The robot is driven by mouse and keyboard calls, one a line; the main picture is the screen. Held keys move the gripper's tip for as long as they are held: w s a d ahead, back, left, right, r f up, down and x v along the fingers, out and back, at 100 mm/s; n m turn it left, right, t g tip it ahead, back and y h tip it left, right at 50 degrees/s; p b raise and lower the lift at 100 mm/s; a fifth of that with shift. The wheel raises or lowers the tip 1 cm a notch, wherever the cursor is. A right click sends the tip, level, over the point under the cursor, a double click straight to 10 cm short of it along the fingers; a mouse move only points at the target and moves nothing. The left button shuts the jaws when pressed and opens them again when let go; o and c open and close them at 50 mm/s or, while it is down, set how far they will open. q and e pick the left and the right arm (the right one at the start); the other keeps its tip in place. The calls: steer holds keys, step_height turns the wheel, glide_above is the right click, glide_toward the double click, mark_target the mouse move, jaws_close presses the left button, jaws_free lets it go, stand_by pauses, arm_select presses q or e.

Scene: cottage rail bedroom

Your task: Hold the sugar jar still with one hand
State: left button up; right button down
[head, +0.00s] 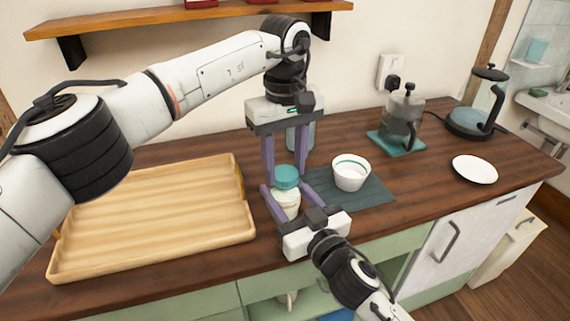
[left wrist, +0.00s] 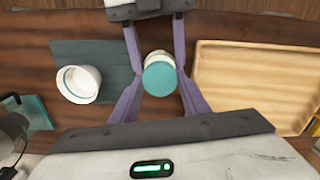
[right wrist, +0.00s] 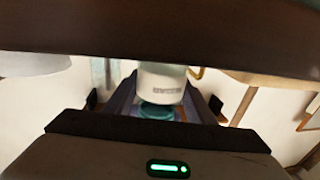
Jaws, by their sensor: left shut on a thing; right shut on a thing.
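The sugar jar (head: 287,203) is a small pale jar with a teal lid (head: 286,177), standing upright on the wooden counter. My left gripper (head: 285,172) comes down from above, its purple fingers shut on the lid. In the left wrist view the lid (left wrist: 160,76) sits between both fingers. My right gripper (head: 287,190) reaches in level from the front, its fingers shut on the jar body. In the right wrist view the jar (right wrist: 162,83) shows between the fingers, with dark print on its side. The fingers hide part of the jar.
A wooden tray (head: 150,262) lies left of the jar. A white cup (head: 351,174) stands on a dark mat (head: 372,193) to the right. A French press (head: 401,118), a kettle (head: 478,103) and a white plate (head: 475,169) are farther right. A shelf (head: 180,15) hangs above.

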arm_select(q)
steer(key=n, duration=0.6)
steer(key=shift+n, duration=0.4)
steer(key=n, duration=1.2)
steer(key=shift+n, duration=0.4)
steer(key=n, duration=0.6)
steer(key=shift+n, duration=0.3)
steer(key=n, duration=0.6)
steer(key=shift+r, duration=0.1)
steer(key=n, duration=0.4)
steer(key=shift+n, duration=0.3)
steer(key=n, duration=1)
steer(key=shift+n, duration=0.4)
